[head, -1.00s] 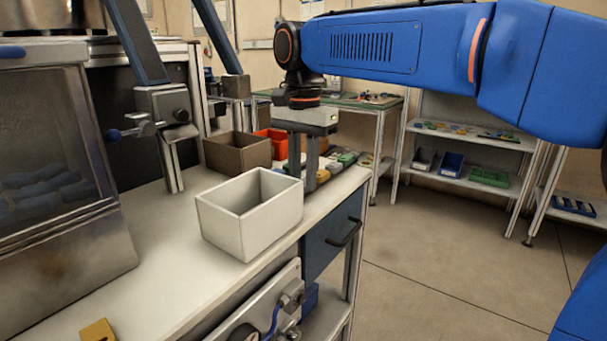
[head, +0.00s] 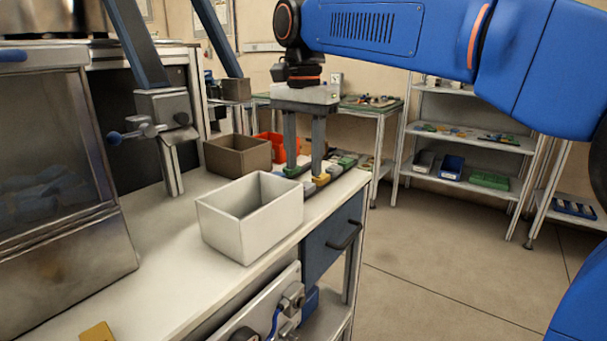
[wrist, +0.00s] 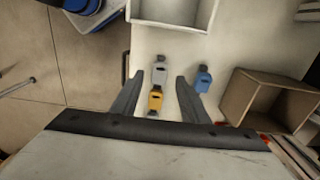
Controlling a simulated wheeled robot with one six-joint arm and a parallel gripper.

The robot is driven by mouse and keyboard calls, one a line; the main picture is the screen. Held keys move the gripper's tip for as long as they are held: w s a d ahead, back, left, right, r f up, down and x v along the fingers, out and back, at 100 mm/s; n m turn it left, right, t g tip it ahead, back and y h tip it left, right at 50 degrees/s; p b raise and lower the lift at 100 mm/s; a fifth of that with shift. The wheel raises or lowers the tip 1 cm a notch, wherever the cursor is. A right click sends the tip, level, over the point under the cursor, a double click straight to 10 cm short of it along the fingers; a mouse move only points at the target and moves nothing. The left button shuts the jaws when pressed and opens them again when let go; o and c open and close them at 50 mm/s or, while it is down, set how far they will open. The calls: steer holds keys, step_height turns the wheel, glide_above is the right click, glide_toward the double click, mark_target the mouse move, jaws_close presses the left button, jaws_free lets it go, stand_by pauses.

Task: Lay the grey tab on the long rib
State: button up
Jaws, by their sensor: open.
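The grey tab (wrist: 160,72) lies flat on the white bench in the wrist view, between the fingertips as seen from above. A yellow tab (wrist: 155,102) lies at its near end, close to or touching it. A blue tab (wrist: 203,78) lies apart to the right, outside the right finger. My gripper (wrist: 160,77) is open and empty, pointing down; its fingers straddle the grey tab in the picture, but their height above it is hard to tell. In the head view my gripper (head: 304,175) hangs behind the white box. I cannot pick out the long rib with certainty.
An open white box (head: 222,230) stands close in front of the gripper. A brown box (head: 228,160) and a red bin (head: 285,150) stand behind. More coloured tabs (head: 343,160) lie toward the bench's far right end. The bench is clear left of the white box.

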step_height(320, 180, up, 8)
steer(key=shift+f, duration=0.2)
steer(key=s+d+f+n+t, duration=0.1)
steer(key=s+d+f+n, duration=0.1)
steer(key=s+d+f, duration=0.5)
steer(key=s+d+f+n+t, duration=0.2)
steer(key=s+d+f, duration=0.5)
steer(key=f, duration=0.8)
steer(key=s+d+f+n+t, duration=0.1)
steer(key=s+d+f+n, duration=0.2)
steer(key=s+d+f, duration=0.5)
steer(key=d+f, duration=0.3)
steer(key=d, duration=0.1)
steer(key=shift+f+n+t, duration=0.2)
steer(key=shift+n+t, duration=0.1)
steer(key=shift+t, duration=0.1)
